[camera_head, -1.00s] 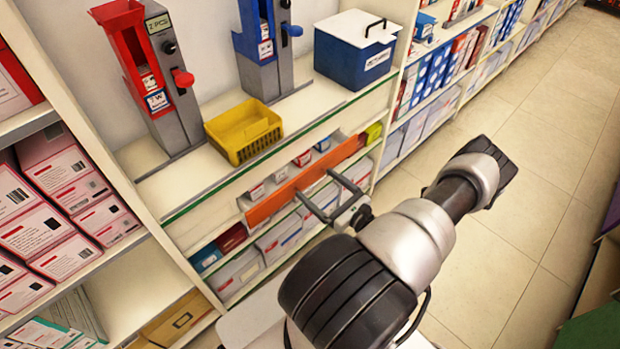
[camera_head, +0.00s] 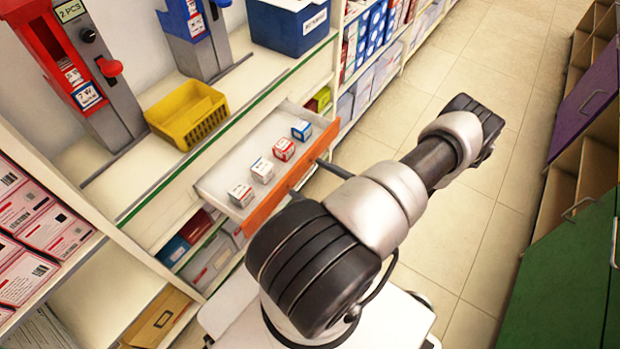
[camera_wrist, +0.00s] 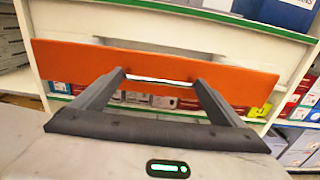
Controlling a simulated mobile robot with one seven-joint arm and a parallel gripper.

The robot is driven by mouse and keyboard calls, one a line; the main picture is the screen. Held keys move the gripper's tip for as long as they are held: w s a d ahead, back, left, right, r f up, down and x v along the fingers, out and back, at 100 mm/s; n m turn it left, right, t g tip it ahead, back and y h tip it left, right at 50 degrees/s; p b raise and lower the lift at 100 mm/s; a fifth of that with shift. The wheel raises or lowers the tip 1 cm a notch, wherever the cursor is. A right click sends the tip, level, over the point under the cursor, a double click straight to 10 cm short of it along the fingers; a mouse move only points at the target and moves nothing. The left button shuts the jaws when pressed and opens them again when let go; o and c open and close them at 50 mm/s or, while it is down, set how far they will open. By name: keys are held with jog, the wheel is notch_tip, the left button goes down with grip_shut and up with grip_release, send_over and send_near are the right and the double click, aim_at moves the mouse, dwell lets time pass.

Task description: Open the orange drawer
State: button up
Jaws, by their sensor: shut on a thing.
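The orange drawer (camera_head: 266,211) stands pulled well out of the white shelf unit in the head view. Its pale inside shows, with several small boxes (camera_head: 283,149) in a row. In the wrist view its orange front (camera_wrist: 65,62) spans most of the picture. My gripper (camera_wrist: 157,76) reaches the front with both fingers and is shut on the thin drawer handle (camera_wrist: 160,81). In the head view my arm hides most of the gripper; one dark finger shows beside the drawer front.
A yellow basket (camera_head: 188,114), red dispenser (camera_head: 92,78), blue dispenser (camera_head: 198,35) and blue box (camera_head: 290,24) stand on the counter above. Open floor (camera_head: 455,130) lies right of the shelf. Green cabinet doors (camera_head: 565,270) are at the far right.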

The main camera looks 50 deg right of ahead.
jog(key=shift+d, duration=0.35)
jog(key=o, duration=1.2)
jog(key=s+d, duration=0.1)
jog(key=s, duration=1.6)
jog(key=shift+s, duration=0.2)
jog(key=shift+c, duration=0.4)
